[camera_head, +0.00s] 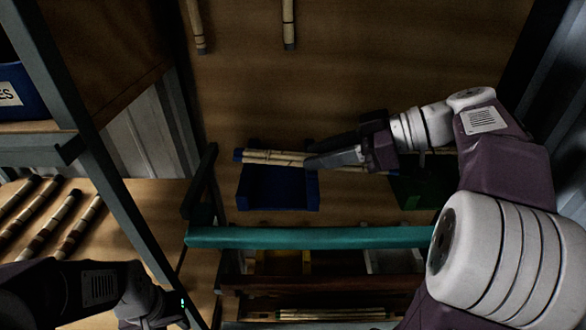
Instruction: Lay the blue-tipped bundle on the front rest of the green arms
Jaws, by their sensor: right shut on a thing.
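The blue-tipped bundle (270,157) is several pale canes with dark bands, lying nearly level across the picture, with a blue end at the left. My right gripper (312,160) is shut on it; the fingers and wrist hide its middle, and a pale stretch shows to the right. The bundle passes in front of the upper edge of a blue holder (277,190). A dark green piece (422,190) is partly behind my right arm; I cannot tell whether it is one of the green arms. My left gripper (172,312) is at the lower left, dark and partly cut off.
A teal bar (310,238) crosses the view below the holders. More canes (330,314) lie below it. Several banded canes (48,215) rest on a wooden shelf at the left, behind a grey post (95,165). Two canes (288,25) show at the top. The brown surface above the bundle is mostly clear.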

